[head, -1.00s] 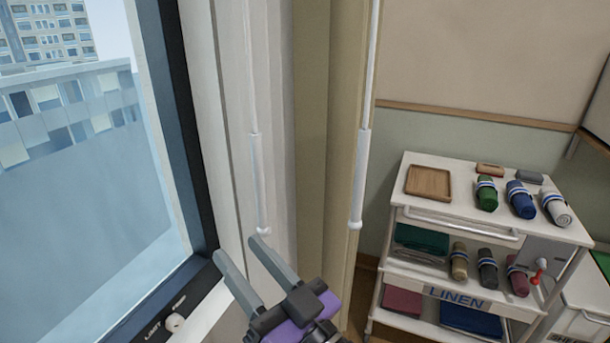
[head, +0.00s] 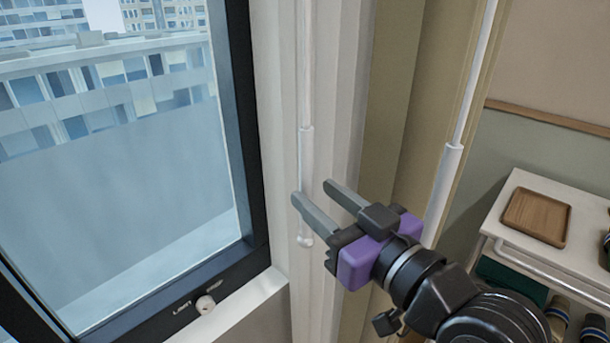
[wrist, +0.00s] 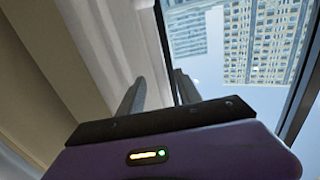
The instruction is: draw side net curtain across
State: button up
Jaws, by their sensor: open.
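The white net curtain (head: 342,75) hangs gathered in folds beside the window. A thin white draw wand (head: 307,160) with a thicker lower grip and a small knob end hangs in front of it. My gripper (head: 313,190) is open, with its grey fingers at the lower part of this wand. In the head view the left finger overlaps the wand; I cannot tell whether they touch. In the wrist view the fingers (wrist: 157,95) point up past the net curtain (wrist: 112,35) toward the window. A beige curtain (head: 400,110) with a second white wand (head: 447,180) hangs to the right.
A white linen trolley (head: 570,270) carrying a wooden tray (head: 536,217) stands at the right.

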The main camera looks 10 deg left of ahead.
jog(key=p+x, duration=0.1)
jog(key=x, duration=0.5)
jog(key=shift+a, duration=0.25)
jog(key=shift+w, duration=0.15)
grip_shut()
dwell(1.0)
